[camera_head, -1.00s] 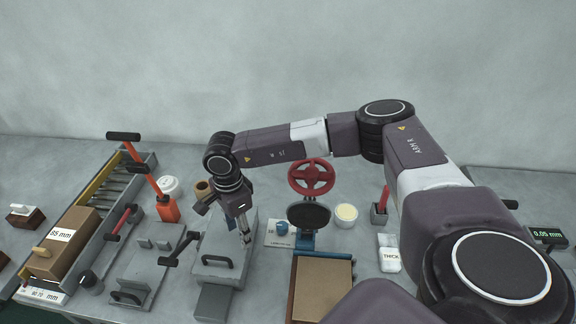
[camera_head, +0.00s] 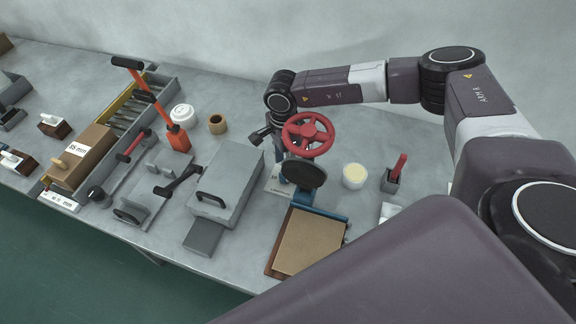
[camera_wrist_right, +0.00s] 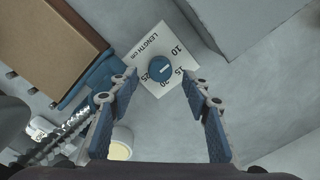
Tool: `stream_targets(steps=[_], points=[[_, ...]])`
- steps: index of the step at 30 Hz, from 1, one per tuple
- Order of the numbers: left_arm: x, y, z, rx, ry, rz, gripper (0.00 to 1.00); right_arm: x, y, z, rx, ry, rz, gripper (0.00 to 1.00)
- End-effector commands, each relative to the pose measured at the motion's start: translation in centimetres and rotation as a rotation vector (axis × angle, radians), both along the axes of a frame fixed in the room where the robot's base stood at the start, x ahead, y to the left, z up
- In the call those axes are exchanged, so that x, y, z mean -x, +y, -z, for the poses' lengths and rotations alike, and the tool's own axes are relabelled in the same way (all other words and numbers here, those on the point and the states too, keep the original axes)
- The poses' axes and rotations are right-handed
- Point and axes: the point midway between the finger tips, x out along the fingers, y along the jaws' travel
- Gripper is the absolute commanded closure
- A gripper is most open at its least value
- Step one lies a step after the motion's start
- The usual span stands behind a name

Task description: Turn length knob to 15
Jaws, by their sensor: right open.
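The length knob (camera_wrist_right: 159,68) is a round blue knob with a short white mark, on a pale plate (camera_wrist_right: 152,40) lettered LENGTH, with 10, 15, 20 and 25 around the knob. I cannot tell which number the mark points to. My right gripper (camera_wrist_right: 159,77) is open in the right wrist view, one finger on each side of the knob in the picture. No contact is evident. In the head view the gripper is largely hidden behind the red handwheel, and the plate (camera_head: 274,188) only partly shows. My left gripper is not in view.
The red handwheel (camera_head: 308,132) and its black disc (camera_head: 303,173) stand close to my right gripper. A brown board (camera_head: 309,243) lies in front. A grey box (camera_head: 226,180) is left of the plate. A cream-topped cup (camera_head: 354,176) stands at the right.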

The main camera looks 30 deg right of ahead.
Motion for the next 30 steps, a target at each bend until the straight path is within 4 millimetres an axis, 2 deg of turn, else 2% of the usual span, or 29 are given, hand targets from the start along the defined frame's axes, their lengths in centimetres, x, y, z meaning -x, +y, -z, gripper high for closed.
stream_targets(steps=[4,8,18,27,30], points=[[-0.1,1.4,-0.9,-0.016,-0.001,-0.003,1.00,0.0,0.0,2.1,0.002,0.002,0.000,0.56],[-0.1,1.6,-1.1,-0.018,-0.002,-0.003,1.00,0.0,-0.1,3.3,0.001,0.001,0.000,0.56],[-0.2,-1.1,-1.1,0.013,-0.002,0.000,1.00,0.0,0.0,3.8,0.001,-0.001,-0.001,0.57],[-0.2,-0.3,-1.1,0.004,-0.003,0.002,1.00,0.0,-0.1,3.8,0.001,-0.001,0.000,0.90],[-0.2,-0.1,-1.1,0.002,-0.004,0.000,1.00,0.0,-0.1,3.8,0.001,-0.001,0.000,0.98]])
